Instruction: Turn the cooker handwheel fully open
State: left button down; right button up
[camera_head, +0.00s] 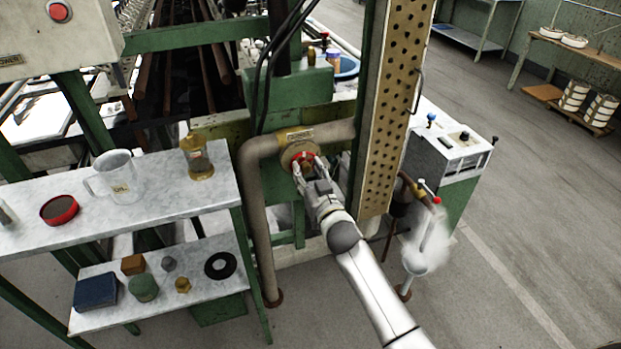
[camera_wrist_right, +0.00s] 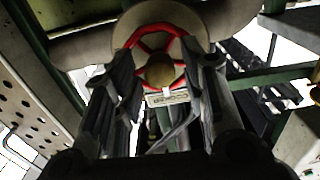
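The red handwheel (camera_head: 304,160) sits on a round flange at the elbow of a tan pipe, in the middle of the head view. In the right wrist view the handwheel (camera_wrist_right: 151,38) shows red spokes and a brass hub. My right gripper (camera_head: 309,168) is at the wheel, its fingers spread wide. In the wrist view the right gripper (camera_wrist_right: 160,62) has one finger on each side of the hub, overlapping the rim's left and right sides. I cannot tell whether the fingertips touch the rim. My left gripper is not in view.
A perforated tan column (camera_head: 388,110) stands close right of the wheel. Steam rises near a funnel (camera_head: 416,262) at the right. Open floor lies beyond.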

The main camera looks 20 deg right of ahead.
grip_shut()
jog(key=n, duration=1.4)
jog(key=shift+n+p, duration=0.35)
jog(key=shift+n, duration=0.05)
jog(key=n+p, duration=0.1)
jog(key=n, duration=0.5)
jog(key=shift+n, duration=0.3)
jog(key=n+p, duration=0.1)
jog(key=n, duration=0.3)
jog(key=shift+r+n, duration=0.15)
jog(key=shift+n, duration=0.15)
jog(key=n+p, duration=0.1)
jog(key=n, duration=0.1)
jog(key=shift+f+n, duration=0.2)
jog(key=shift+n, duration=0.2)
grip_release()
